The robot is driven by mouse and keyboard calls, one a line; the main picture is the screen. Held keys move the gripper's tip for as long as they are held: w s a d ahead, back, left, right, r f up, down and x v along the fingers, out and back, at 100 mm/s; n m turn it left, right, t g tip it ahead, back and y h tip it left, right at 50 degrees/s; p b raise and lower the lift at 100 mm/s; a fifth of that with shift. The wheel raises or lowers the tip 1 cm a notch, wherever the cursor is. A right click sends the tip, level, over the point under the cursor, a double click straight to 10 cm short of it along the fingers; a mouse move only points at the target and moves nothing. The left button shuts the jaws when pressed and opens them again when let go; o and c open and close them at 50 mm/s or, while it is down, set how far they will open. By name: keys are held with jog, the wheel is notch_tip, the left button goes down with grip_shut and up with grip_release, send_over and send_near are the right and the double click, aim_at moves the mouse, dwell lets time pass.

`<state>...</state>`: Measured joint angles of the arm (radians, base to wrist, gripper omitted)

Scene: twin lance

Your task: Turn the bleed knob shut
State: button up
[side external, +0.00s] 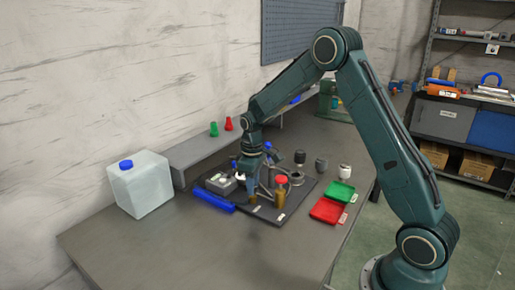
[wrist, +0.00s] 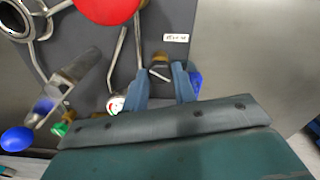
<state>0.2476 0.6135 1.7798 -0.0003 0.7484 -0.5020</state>
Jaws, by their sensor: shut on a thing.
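My gripper (side external: 251,198) points down over the front left of a dark base plate (side external: 290,217). In the wrist view its two blue fingers (wrist: 162,72) stand apart on either side of a small brass-coloured knob (wrist: 160,57) with a thin metal bar. I take this for the bleed knob, and the gripper is shut on it. The contact is partly hidden by the fingers. A white label (wrist: 176,38) lies just beyond the knob; its print is too small to read surely. How far the knob is turned cannot be told.
A red-capped amber jar (side external: 280,192) stands close to my gripper; its red cap (wrist: 105,6) shows in the wrist view. Metal pipes (wrist: 122,50) and a small gauge (wrist: 115,104) are near.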

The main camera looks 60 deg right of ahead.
jog(key=m, duration=0.6)
jog(key=shift+m, duration=0.3)
jog(key=m, duration=0.5)
jog(key=shift+m, duration=0.3)
jog(key=o, duration=1)
notch_tip(320, 180, up, 14)
dwell(0.5)
